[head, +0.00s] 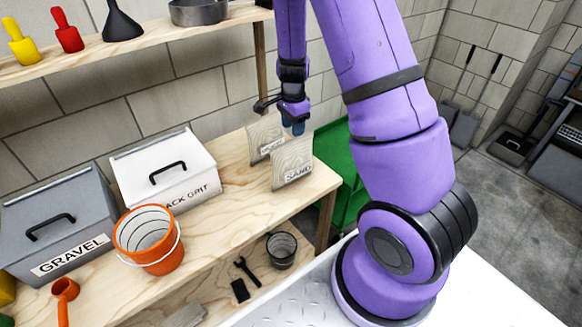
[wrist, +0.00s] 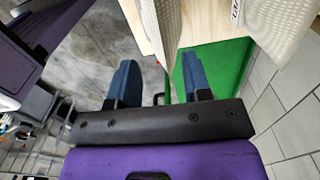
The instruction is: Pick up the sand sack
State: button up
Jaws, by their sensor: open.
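The sand sack (head: 293,160) is a pale, woven-looking upright sack with a "SAND" label, standing near the right end of the wooden bench. My gripper (head: 293,128) is open, with blue fingers, at the sack's top edge. In the wrist view, the gripper (wrist: 158,82) has its two fingers apart and nothing held. A pale sack edge (wrist: 160,25), which looks like the sand sack, lies ahead, between the lines of the fingers. Whether the fingers touch it I cannot tell.
A similar sack (head: 262,138) with a label I cannot read stands close behind, towards the wall. A green bin (head: 340,165) is beyond the bench end. A white grit box (head: 163,165), grey gravel box (head: 55,220) and orange bucket (head: 148,240) stand left.

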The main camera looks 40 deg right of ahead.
aim_at(292, 140)
jog(key=shift+w+f, duration=0.15)
jog(key=shift+f, duration=3.4)
grip_shut()
jog(key=shift+r, duration=0.1)
